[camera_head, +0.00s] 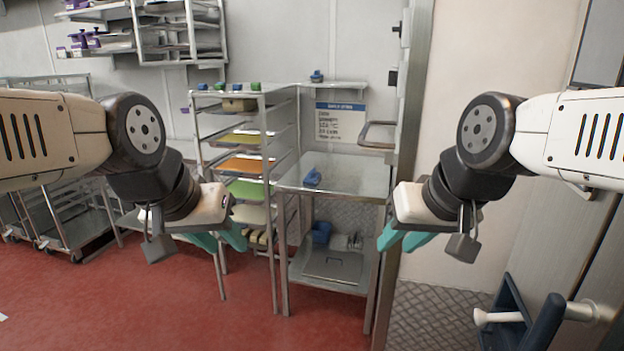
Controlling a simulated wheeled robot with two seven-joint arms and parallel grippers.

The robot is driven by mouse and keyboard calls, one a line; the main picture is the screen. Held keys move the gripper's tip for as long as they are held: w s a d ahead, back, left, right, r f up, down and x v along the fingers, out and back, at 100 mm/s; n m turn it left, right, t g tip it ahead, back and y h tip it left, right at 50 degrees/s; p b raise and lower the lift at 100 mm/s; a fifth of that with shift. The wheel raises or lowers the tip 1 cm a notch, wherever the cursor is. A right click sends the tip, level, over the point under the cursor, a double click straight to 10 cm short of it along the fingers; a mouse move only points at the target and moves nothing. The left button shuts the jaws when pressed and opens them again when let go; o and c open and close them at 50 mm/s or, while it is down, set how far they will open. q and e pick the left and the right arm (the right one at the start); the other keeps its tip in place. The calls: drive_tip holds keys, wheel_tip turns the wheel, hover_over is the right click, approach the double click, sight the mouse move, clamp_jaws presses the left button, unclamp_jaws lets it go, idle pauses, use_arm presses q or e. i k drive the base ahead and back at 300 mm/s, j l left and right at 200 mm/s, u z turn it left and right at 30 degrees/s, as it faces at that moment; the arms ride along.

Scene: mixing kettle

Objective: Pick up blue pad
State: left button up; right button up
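A small blue pad (312,178) lies on the top of the steel table in the middle of the head view. Another small blue item (317,76) is on the wall shelf above it, and a larger blue item (321,232) is on the table's lower shelf. My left gripper (226,247) hangs to the left of the table, its teal fingers apart and empty. My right gripper (395,249) hangs to the right of the table, its teal fingers also apart and empty. Neither gripper touches a pad.
The steel table (345,180) stands against the wall. A rack (247,165) with coloured trays stands left of it, with small blue and green items on top. A door frame (405,150) is close on the right. Red floor (150,300) lies open in front.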

sight(313, 177)
drive_tip(key=i+j, duration=0.2)
drive_tip(key=i, duration=0.35)
drive_tip(key=i+j, duration=0.2)
drive_tip(key=i, duration=0.35)
drive_tip(key=i+j, duration=0.2)
drive_tip(key=i, duration=0.4)
drive_tip(key=i+j, duration=0.2)
drive_tip(key=i, duration=0.35)
